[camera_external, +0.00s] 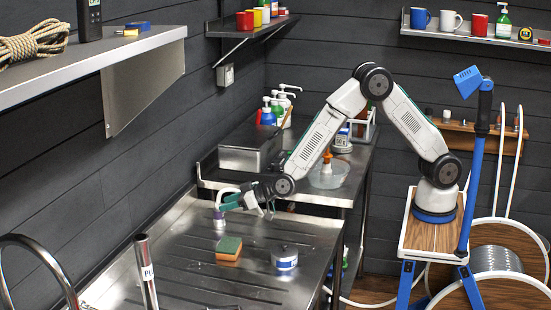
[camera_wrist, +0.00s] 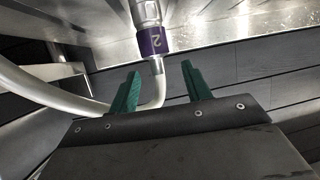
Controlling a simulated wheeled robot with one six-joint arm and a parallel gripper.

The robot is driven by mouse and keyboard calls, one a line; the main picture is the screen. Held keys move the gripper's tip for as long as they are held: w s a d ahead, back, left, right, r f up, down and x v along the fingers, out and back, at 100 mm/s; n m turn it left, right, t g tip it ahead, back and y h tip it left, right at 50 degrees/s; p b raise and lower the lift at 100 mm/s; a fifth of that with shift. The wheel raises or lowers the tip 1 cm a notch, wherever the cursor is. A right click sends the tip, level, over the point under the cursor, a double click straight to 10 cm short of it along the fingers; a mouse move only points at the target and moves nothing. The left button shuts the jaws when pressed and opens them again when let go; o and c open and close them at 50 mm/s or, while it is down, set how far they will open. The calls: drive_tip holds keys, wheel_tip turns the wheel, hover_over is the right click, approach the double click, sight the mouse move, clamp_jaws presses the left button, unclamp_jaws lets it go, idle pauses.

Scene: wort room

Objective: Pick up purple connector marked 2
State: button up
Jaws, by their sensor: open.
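The purple connector (camera_wrist: 153,42) with a white 2 sits on a silver fitting at the top centre of the wrist view. A pale hose bends away from the fitting to the left, passing behind my left finger. My gripper (camera_wrist: 161,74) is open, with its green fingers apart and the connector lying beyond and between their tips. No contact is visible. In the external view the purple connector (camera_external: 219,215) is small, over the metal draining surface, with my gripper (camera_external: 228,201) close beside it.
A sponge (camera_external: 229,248) and a round tin (camera_external: 284,258) lie on the grooved steel surface (camera_external: 190,285) in front. A steel box (camera_external: 248,150) and a clear bowl (camera_external: 328,175) stand on the bench behind. A curved tap and an upright pipe (camera_external: 146,272) rise at front left.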

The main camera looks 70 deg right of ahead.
sight(218, 205)
drive_tip(key=x, duration=0.4)
drive_tip(key=shift+w+d, duration=0.15)
drive_tip(key=shift+w, duration=0.1)
clamp_jaws()
